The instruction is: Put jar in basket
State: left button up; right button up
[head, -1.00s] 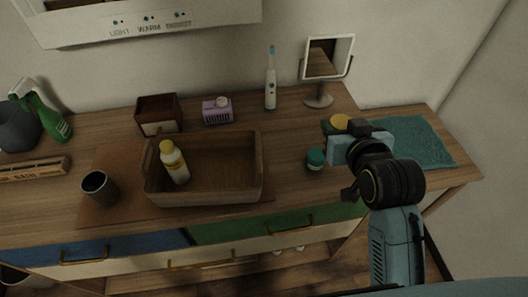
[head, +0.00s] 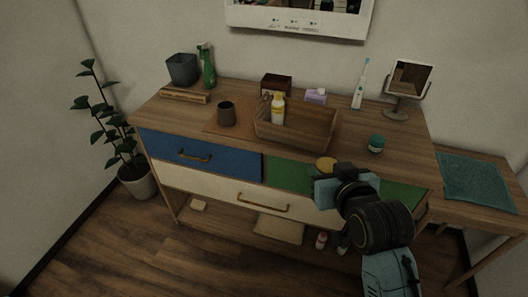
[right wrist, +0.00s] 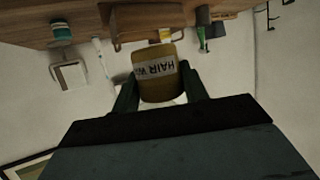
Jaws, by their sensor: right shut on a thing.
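My right gripper (head: 328,178) is shut on an amber jar; its yellow lid (head: 326,163) shows just above the gripper in the head view. In the right wrist view the jar (right wrist: 157,80) sits between the two fingers, with a pale label reading "HAIR W". The jar is held in front of the dresser's green drawer as seen from the head. The basket (head: 262,131) is a brown open tray-like bin on the dresser top, up and left of the gripper. A white bottle with a yellow cap (head: 278,108) stands in it. My left gripper is not in view.
A teal jar (head: 376,144) stands right of the basket, near a mirror (head: 410,78) and a toothbrush (head: 360,85). A dark cup (head: 226,114) is left of the basket. A purple box (head: 316,96) and dark red box (head: 276,85) stand behind it.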

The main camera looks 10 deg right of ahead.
aim_at(297, 119)
jog(key=u, duration=0.6)
jog(key=i, duration=1)
jog(key=z, duration=0.5)
